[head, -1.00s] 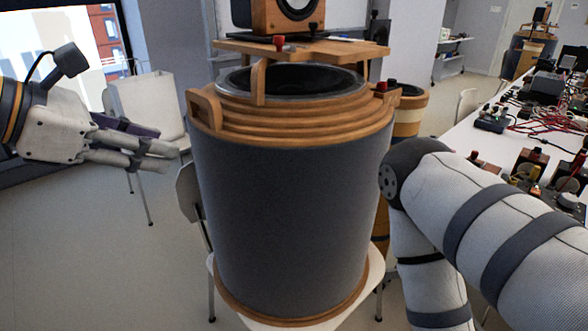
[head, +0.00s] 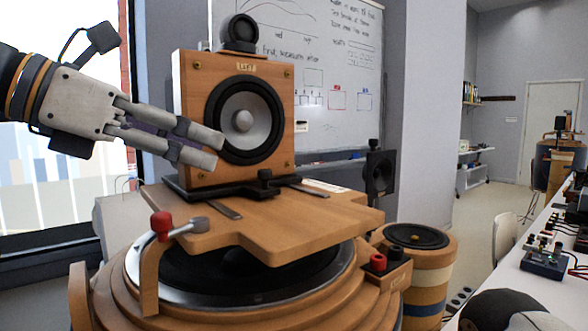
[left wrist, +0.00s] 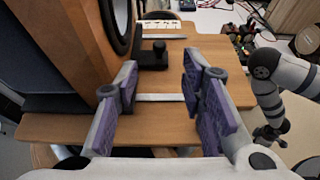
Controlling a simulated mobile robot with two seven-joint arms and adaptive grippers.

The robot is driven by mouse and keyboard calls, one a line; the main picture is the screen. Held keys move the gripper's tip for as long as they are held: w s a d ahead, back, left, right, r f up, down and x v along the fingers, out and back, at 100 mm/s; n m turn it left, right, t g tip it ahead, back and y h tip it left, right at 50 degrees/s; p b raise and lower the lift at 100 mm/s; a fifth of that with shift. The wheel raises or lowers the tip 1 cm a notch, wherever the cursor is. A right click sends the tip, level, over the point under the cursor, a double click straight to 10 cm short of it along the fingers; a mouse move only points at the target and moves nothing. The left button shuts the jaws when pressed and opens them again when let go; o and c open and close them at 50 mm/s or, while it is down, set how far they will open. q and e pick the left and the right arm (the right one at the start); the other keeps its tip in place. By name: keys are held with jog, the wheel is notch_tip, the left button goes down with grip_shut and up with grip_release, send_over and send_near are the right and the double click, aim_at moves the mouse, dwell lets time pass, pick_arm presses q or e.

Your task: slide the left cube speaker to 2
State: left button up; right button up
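The cube speaker (head: 190,130) is a wooden box with a round grey-black driver, on a black base over a wooden board (head: 330,215) with metal strips. It also shows at the left of the left wrist view (left wrist: 70,40). A black bracket with a knob (left wrist: 158,50) sticks out from its base. My left gripper (head: 219,152) overlaps the speaker's front in the head view. In the left wrist view its purple-padded fingers (left wrist: 160,75) are open and empty, with the knob beyond them. Contact is unclear. A pale marked strip (left wrist: 160,25) lies on the board; its marks are unreadable.
The board rests above a round drum-like stand (head: 240,275). A red-knobbed lever (head: 160,225) rises at its front left, and red and black terminals (head: 385,260) sit at its right. A cluttered white table (head: 520,275) is at right.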

aim_at(261, 170)
pick_arm(q)
jog(key=x, duration=1)
jog(key=shift+w+d+f, duration=0.1)
jog(key=shift+w+f, duration=0.15)
jog(key=shift+w+d+f, duration=0.1)
jog(key=shift+w+d, duration=0.05)
jog(key=shift+d, duration=0.25)
grip_shut()
